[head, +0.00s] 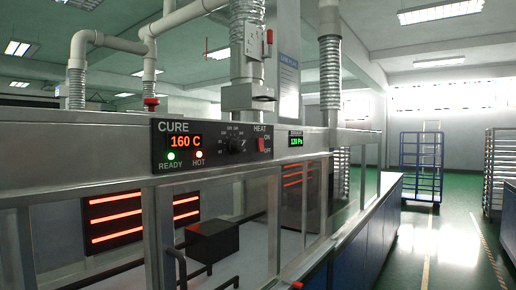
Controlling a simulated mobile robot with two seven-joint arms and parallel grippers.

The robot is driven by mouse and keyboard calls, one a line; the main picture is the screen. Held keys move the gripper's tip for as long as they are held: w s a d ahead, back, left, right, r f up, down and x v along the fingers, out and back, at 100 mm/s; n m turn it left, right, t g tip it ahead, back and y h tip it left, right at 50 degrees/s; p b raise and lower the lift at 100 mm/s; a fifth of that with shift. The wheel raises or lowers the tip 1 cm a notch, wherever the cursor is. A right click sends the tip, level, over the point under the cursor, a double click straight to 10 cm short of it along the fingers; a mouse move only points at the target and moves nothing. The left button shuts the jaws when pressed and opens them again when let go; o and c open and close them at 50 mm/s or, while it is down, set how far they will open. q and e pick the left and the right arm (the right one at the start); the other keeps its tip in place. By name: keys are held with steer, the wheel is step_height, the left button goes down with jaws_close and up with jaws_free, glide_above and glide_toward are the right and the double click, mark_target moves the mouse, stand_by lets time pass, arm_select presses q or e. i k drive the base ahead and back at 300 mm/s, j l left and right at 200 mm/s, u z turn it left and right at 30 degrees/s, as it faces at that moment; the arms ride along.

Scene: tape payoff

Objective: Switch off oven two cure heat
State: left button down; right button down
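A black cure control panel (212,146) is set in the grey metal beam across the oven front. Its display (186,142) reads 160 C in orange. A green READY lamp (171,156) and a reddish HOT lamp (197,155) are lit below it. A dark round knob (236,146) is at the panel's middle. The red HEAT switch (264,145) is at its right end, marked ON above and OFF below; its rocker position is too small to tell. No oven number is legible. Neither of my grippers is in view.
Glowing orange heater bars (116,217) show behind the oven glass. A green display (296,141) reads 120 Pa to the right. Vertical ducts rise above the beam. A blue wheeled rack (421,165) stands far right beyond open green floor.

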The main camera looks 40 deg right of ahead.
mark_target(260, 141)
steer(key=i+l+u, duration=0.1)
steer(key=l+u, duration=0.2)
steer(key=l, duration=0.6)
steer(key=l+u, duration=0.25)
steer(key=l, duration=2.25)
steer(key=k+l+u, duration=0.15)
steer(key=l, duration=1.4)
steer(key=i, duration=0.05)
